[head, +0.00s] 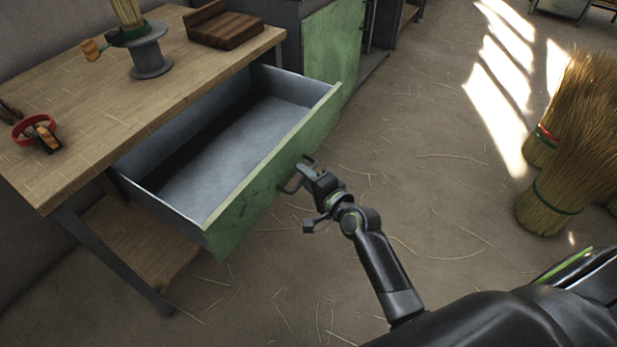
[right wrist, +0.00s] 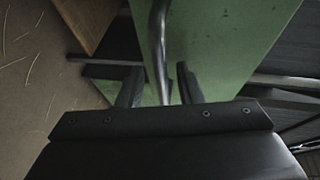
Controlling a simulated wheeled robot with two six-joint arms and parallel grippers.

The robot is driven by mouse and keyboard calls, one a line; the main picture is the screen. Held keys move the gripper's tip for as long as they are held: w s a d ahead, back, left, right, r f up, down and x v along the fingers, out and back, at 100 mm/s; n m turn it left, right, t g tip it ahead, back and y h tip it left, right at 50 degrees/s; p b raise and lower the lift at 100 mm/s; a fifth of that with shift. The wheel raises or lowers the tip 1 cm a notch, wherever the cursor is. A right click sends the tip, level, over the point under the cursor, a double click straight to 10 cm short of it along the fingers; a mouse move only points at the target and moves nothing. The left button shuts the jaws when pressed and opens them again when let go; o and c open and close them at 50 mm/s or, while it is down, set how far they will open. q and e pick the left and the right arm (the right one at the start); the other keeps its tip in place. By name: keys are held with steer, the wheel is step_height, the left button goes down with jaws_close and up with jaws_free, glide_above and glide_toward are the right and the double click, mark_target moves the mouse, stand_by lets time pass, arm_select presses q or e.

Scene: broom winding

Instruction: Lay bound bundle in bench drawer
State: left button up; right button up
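The bench drawer (head: 215,150) with a green front is pulled out, and its grey inside looks empty. A straw bundle (head: 126,12) stands upright in a grey spool-like holder (head: 149,50) on the bench top, cut off by the top of the head view. A green band shows near its base. My right gripper (head: 308,198) is at the drawer's metal handle (head: 297,177). In the right wrist view, the handle (right wrist: 157,45) passes between the two spread fingers (right wrist: 158,88), with gaps showing on both sides. My left gripper is not in view.
The bench top (head: 75,120) carries a brown wooden block (head: 225,28) and a red ring-shaped item (head: 34,128). A green cabinet (head: 331,45) stands behind the drawer. Tied straw brooms (head: 575,140) stand on the floor at right. Open floor (head: 420,150) with loose straws lies between.

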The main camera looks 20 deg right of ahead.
steer(key=shift+s, duration=0.15)
arm_select(q)
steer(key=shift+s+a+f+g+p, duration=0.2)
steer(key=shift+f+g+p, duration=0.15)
steer(key=shift+p, duration=0.2)
arm_select(e)
steer(key=v, duration=1.7)
steer(key=shift+s, duration=0.1)
